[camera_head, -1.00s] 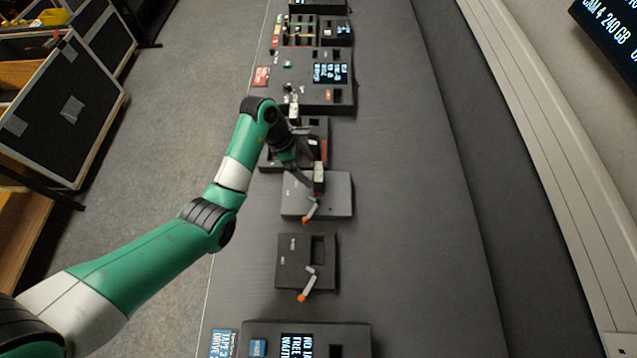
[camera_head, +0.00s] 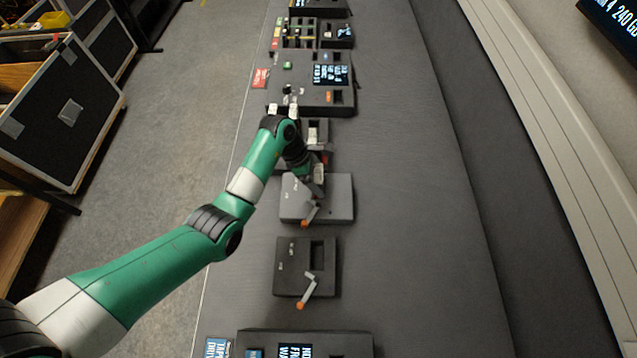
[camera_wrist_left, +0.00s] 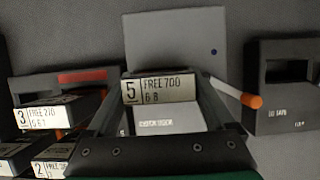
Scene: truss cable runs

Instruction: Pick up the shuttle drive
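A drive with a white label reading "5 FREE 700 GB" (camera_wrist_left: 160,90) stands at the grey dock (camera_wrist_left: 185,35) with an orange-tipped lever; I take it to be the shuttle drive. In the head view the grey dock (camera_head: 340,198) is mid-bench, and the pale drive top (camera_head: 319,172) shows beside my gripper. My left gripper (camera_head: 314,184) is down at the dock. In the left wrist view its fingers (camera_wrist_left: 160,95) flank the drive closely on both sides; whether they press on it is unclear. My right gripper is not in view.
Other labelled drives, "3" (camera_wrist_left: 45,117) and "2" (camera_wrist_left: 52,165), sit left in the wrist view. A dark dock with a lever (camera_head: 306,268) lies nearer on the bench. A unit with a screen (camera_head: 330,88) stands farther back. The right side of the bench is clear.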

